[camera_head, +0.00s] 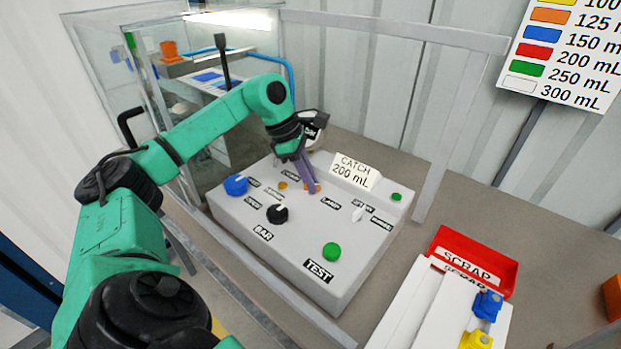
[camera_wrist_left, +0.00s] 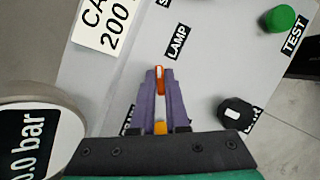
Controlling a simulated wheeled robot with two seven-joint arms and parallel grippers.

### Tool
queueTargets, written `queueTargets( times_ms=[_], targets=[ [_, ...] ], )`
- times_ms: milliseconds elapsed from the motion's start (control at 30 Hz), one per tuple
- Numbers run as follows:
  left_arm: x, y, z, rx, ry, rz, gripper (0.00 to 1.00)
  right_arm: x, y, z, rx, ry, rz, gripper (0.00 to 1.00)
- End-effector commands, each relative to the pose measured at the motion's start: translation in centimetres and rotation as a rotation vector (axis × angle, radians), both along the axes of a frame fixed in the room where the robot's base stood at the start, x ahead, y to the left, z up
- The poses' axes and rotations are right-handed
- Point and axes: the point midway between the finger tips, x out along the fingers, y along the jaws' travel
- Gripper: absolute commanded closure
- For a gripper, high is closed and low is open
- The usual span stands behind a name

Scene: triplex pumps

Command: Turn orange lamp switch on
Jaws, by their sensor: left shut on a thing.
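The orange lamp switch (camera_wrist_left: 159,79) sits on the grey control box, beside the LAMP label (camera_wrist_left: 177,42). In the head view the switch (camera_head: 311,187) shows partly behind the fingers. My left gripper (camera_wrist_left: 159,75) has its purple fingers closed around the switch, with the tips at the panel. It also shows in the head view (camera_head: 311,186), reaching down to the panel from behind. Which way the switch is set cannot be told. My right gripper is in neither view.
The grey control box (camera_head: 318,275) also bears a blue knob (camera_head: 236,185), a black knob (camera_head: 277,214), a green TEST button (camera_head: 331,251) and a white switch (camera_head: 359,213). A round gauge (camera_wrist_left: 38,140) stands close to my left gripper. A red scrap tray (camera_head: 487,262) lies at right.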

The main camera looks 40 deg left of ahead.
Motion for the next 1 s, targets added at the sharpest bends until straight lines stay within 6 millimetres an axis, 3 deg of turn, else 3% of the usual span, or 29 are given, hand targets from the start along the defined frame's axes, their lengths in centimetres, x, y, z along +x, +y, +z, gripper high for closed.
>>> queueTargets(
  times_ms=[133,200,233,667,767,1000],
  targets=[
    [0.1,0.0,0.2,0.0,-0.005,0.0,1.0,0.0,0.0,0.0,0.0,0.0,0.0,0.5],
    [0.1,0.0,0.2,-0.001,-0.005,0.001,0.68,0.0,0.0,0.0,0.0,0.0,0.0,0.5],
    [0.1,0.0,0.1,0.0,-0.004,0.0,0.57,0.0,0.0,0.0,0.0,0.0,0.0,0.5],
    [-0.1,0.3,0.9,0.0,-0.004,0.002,0.57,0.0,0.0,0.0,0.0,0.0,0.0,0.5],
    [-0.4,0.9,2.5,0.0,-0.006,0.002,0.57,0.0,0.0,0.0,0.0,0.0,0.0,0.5],
    [-1.7,3.1,9.3,-0.003,-0.009,0.001,0.57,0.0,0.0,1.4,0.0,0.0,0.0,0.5]
  ],
)
